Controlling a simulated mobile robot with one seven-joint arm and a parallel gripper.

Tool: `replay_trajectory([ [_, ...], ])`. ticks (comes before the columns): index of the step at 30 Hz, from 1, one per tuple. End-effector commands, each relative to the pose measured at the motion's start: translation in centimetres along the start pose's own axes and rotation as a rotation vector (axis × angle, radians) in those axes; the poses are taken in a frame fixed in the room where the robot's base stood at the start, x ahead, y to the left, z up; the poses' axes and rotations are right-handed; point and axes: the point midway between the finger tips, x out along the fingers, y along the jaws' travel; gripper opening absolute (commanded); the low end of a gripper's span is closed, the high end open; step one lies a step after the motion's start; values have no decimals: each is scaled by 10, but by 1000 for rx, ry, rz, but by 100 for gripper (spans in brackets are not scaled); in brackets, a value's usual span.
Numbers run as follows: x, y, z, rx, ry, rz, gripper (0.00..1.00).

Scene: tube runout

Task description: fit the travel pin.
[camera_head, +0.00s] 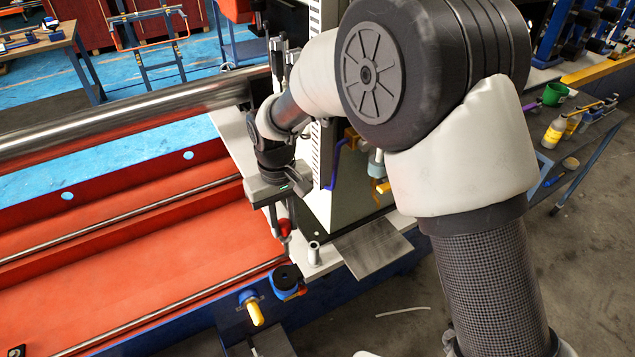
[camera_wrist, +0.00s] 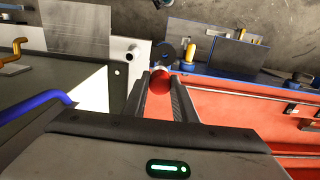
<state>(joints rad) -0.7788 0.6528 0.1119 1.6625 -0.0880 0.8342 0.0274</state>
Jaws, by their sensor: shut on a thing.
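My gripper (camera_head: 282,215) points down above the front corner of the machine bed. It is shut on a red-headed pin (camera_head: 285,229), which I take to be the travel pin. In the wrist view the red head (camera_wrist: 160,82) sits between the fingertips of my gripper (camera_wrist: 161,88). A short pale shank shows below the head in the head view; its lower end is hard to make out. A pale upright cylinder (camera_head: 313,252) stands on the white ledge, right of the pin and apart from it. In the wrist view this cylinder (camera_wrist: 133,53) is left of the pin. No receiving hole is clearly visible.
A black round knob on a blue and red mount (camera_head: 288,280) is close in front. A yellow handle (camera_head: 254,312) is nearer. A grey plate (camera_head: 372,248) lies to the right. The orange-red tray (camera_head: 170,270) is open at left; a long steel tube (camera_head: 120,120) runs behind.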

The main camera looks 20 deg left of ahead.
Motion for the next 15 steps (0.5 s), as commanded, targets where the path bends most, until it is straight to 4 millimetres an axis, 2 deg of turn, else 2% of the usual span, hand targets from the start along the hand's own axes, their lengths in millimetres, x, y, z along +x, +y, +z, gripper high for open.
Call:
replay_trajectory([
  [1,10,-8,0,-2,0,2,2],
  [3,14,-14,0,1,2,3,2],
  [15,15,-16,1,4,4,3,2],
])
